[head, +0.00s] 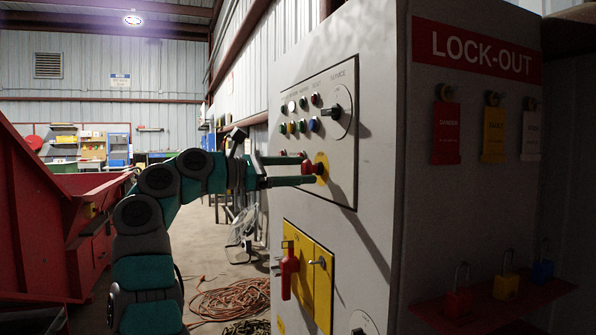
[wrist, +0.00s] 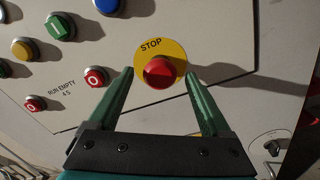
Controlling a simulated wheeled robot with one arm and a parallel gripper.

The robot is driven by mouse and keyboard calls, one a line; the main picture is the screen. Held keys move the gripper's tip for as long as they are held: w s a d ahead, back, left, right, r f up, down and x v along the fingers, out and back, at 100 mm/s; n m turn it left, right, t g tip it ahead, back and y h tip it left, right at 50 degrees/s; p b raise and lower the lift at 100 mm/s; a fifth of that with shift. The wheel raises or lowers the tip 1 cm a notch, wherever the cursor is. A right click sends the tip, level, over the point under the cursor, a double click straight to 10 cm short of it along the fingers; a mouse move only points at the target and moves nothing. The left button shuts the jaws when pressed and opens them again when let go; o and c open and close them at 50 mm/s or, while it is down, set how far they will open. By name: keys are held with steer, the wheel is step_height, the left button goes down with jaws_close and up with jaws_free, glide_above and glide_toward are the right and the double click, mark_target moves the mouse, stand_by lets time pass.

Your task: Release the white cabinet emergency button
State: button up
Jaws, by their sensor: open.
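The red emergency button (head: 312,168) sits on a yellow round plate on the front panel of the white cabinet (head: 375,130). In the wrist view the red button (wrist: 159,72) shows on its yellow plate (wrist: 174,48) marked STOP. My gripper (head: 300,171) reaches from the left to the panel, its fingers around the button's height. In the wrist view my gripper (wrist: 158,80) is open, with one green finger on each side of the button and visible gaps between. Nothing is held. Whether the button is pressed in cannot be told.
Small coloured buttons (wrist: 95,76) lie left of the stop button, and a black rotary switch (head: 336,111) is above it. A red handle (head: 289,270) on a yellow plate is below. Orange cable coils (head: 230,303) lie on the floor. A red container (head: 40,220) stands left.

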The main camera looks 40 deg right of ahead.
steer(key=v, duration=0.7)
steer(key=shift+a+p, duration=0.3)
steer(key=shift+w, duration=0.1)
